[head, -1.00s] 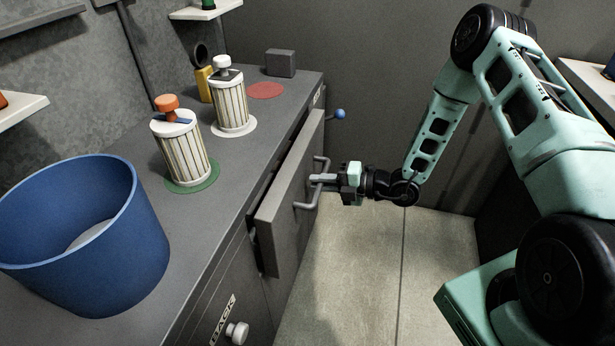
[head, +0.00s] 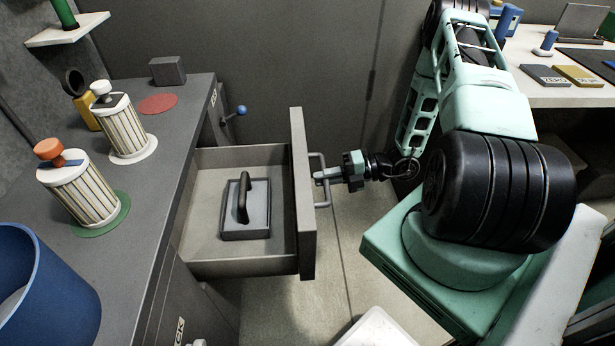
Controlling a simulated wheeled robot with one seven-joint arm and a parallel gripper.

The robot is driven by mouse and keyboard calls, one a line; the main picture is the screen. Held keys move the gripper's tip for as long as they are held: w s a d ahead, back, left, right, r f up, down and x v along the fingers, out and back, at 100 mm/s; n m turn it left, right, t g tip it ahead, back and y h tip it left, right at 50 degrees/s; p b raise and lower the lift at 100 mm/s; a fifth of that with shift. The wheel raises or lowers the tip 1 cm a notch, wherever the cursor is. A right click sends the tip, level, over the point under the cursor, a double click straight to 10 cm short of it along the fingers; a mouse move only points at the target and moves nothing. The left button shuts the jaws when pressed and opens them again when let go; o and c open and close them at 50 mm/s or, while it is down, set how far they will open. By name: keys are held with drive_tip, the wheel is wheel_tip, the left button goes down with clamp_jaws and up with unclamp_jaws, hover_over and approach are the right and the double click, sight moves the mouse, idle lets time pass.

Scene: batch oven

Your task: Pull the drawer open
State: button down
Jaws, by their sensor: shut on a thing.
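The grey drawer (head: 304,205) stands well out from the counter's front, and its inside shows from above. A dark grey block with an arched handle (head: 246,215) lies inside on the drawer floor. The drawer's bar handle (head: 325,193) is on the outer face of its front. My gripper (head: 322,178) is at this handle from the right, shut on its bar. The fingertips are small in the view and partly hidden by the handle.
The counter (head: 150,210) holds two striped canisters (head: 80,193) (head: 122,125), a blue bin (head: 45,290), a grey block (head: 167,70) and a red disc (head: 158,104). A blue-knobbed lever (head: 241,110) sticks out beyond the drawer. A side table (head: 560,92) stands at upper right.

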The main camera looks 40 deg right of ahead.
drive_tip(key=shift+s+d, duration=0.4)
drive_tip(key=shift+d, duration=0.1)
drive_tip(key=c, duration=1.5)
unclamp_jaws()
drive_tip(key=b+v, duration=0.1)
drive_tip(key=v, duration=1.6)
drive_tip(key=shift+d, duration=0.2)
drive_tip(key=shift+s, duration=0.15)
